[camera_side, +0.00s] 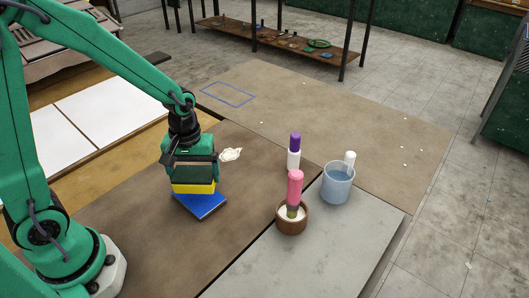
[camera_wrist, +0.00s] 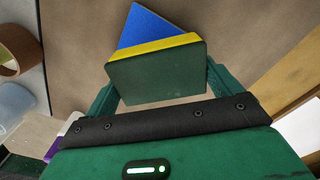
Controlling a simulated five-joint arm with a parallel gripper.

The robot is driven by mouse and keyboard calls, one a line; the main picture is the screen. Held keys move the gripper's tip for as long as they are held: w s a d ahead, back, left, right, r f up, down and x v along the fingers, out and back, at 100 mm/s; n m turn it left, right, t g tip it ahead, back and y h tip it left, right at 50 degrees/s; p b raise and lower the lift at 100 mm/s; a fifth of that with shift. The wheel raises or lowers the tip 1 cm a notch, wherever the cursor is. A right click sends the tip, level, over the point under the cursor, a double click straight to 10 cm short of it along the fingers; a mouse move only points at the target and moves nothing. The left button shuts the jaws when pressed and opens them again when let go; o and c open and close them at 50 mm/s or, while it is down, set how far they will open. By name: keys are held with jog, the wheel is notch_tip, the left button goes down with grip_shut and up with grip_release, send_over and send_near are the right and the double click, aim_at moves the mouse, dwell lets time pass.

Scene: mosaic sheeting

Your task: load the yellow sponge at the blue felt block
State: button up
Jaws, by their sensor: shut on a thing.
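The yellow sponge (camera_side: 194,188) has a dark green layer on top and is held between the fingers of my gripper (camera_side: 189,172). In the wrist view the sponge (camera_wrist: 155,47) shows its dark green face and a yellow edge, with my gripper's (camera_wrist: 160,84) green fingers on both sides of it. The blue felt block (camera_side: 205,205) lies flat on the brown work surface, directly below the sponge in the side view. In the wrist view part of the block (camera_wrist: 145,26) sticks out past the yellow edge. I cannot tell whether sponge and block touch.
A brown pot (camera_side: 292,225) with a pink-handled tool (camera_side: 295,188) stands right of the block. Beyond are a purple-capped white bottle (camera_side: 294,158) and a blue cup (camera_side: 337,184). A crumpled white cloth (camera_side: 231,154) lies behind my gripper. The brown surface in front is clear.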

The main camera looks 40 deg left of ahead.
aim_at(194, 171)
jog(key=shift+r, duration=1.65)
jog(key=w+a+r+m, duration=0.1)
jog(key=w+r+m, duration=0.6)
jog(key=w+r, duration=0.1)
jog(key=shift+w+r+m, duration=0.35)
jog(key=shift+r+m, duration=0.05)
jog(key=shift+r, duration=0.35)
